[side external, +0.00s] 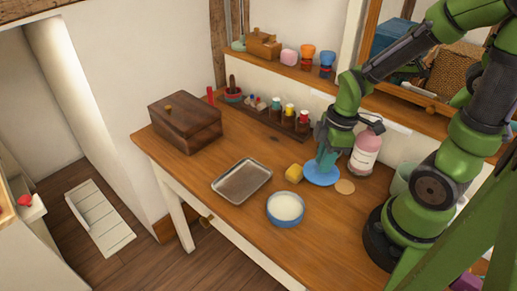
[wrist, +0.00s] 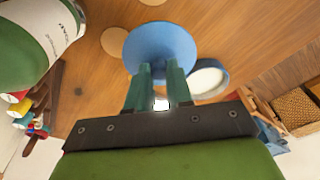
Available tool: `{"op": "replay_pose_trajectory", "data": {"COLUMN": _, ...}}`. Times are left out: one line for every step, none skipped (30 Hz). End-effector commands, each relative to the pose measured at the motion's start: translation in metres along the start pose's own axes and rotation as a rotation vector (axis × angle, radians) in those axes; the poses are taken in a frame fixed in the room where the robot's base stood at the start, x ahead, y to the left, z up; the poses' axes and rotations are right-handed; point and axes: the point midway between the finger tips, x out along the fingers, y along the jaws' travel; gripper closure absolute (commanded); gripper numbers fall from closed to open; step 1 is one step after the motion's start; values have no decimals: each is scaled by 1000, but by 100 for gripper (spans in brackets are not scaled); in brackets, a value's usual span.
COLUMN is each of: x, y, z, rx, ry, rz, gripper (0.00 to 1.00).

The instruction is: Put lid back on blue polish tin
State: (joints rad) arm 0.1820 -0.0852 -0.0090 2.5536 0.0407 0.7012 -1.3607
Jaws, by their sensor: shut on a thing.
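The blue polish tin (side external: 286,218) stands open on the wooden table with pale, creamy contents showing. It also shows in the wrist view (wrist: 222,84), partly behind the lid. The round blue lid (side external: 322,177) is under my gripper (side external: 324,160), behind and to the right of the tin in the side view. In the wrist view the lid (wrist: 160,42) lies at the tips of my gripper (wrist: 160,72), which is shut on it. The exact grip point is hidden. I cannot tell whether the lid is clear of the table.
A metal tray (side external: 242,181) lies left of the tin. A pink-white bottle (side external: 366,149) stands close behind my gripper. A cork disc (side external: 344,187) lies beside the lid. A wooden box (side external: 185,125) and bottle rack (side external: 262,119) stand farther back.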

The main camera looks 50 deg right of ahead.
Motion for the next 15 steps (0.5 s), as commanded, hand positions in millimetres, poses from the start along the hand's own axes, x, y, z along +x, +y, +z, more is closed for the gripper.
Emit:
{"op": "replay_pose_trajectory", "data": {"x": 0, "y": -5, "z": -6, "rx": -35, "ry": 1, "rz": -3, "gripper": 100}}
{"op": "replay_pose_trajectory", "data": {"x": 0, "y": -8, "z": -11, "rx": -60, "ry": 3, "rz": -4, "gripper": 100}}
{"op": "replay_pose_trajectory", "data": {"x": -1, "y": -12, "z": -19, "rx": -100, "ry": 5, "rz": -5, "gripper": 100}}
{"op": "replay_pose_trajectory", "data": {"x": -2, "y": -15, "z": -26, "rx": -133, "ry": 6, "rz": -8, "gripper": 100}}
{"op": "replay_pose_trajectory", "data": {"x": -2, "y": -19, "z": -34, "rx": -168, "ry": 8, "rz": -11, "gripper": 100}}
{"op": "replay_pose_trajectory", "data": {"x": -4, "y": -25, "z": -44, "rx": -215, "ry": 10, "rz": -16, "gripper": 100}}
{"op": "replay_pose_trajectory", "data": {"x": -5, "y": -30, "z": -52, "rx": -249, "ry": 11, "rz": -20, "gripper": 100}}
{"op": "replay_pose_trajectory", "data": {"x": -7, "y": -34, "z": -59, "rx": -283, "ry": 12, "rz": -24, "gripper": 100}}
{"op": "replay_pose_trajectory", "data": {"x": -9, "y": -40, "z": -68, "rx": -327, "ry": 13, "rz": -30, "gripper": 100}}
{"op": "replay_pose_trajectory", "data": {"x": -11, "y": -45, "z": -74, "rx": -357, "ry": 13, "rz": -34, "gripper": 100}}
{"op": "replay_pose_trajectory", "data": {"x": -12, "y": -50, "z": -80, "rx": -384, "ry": 14, "rz": -39, "gripper": 100}}
{"op": "replay_pose_trajectory", "data": {"x": -14, "y": -56, "z": -87, "rx": -417, "ry": 14, "rz": -44, "gripper": 100}}
{"op": "replay_pose_trajectory", "data": {"x": -16, "y": -60, "z": -92, "rx": -439, "ry": 13, "rz": -48, "gripper": 100}}
{"op": "replay_pose_trajectory", "data": {"x": -18, "y": -63, "z": -96, "rx": -459, "ry": 13, "rz": -52, "gripper": 100}}
{"op": "replay_pose_trajectory", "data": {"x": -20, "y": -67, "z": -100, "rx": -480, "ry": 11, "rz": -56, "gripper": 100}}
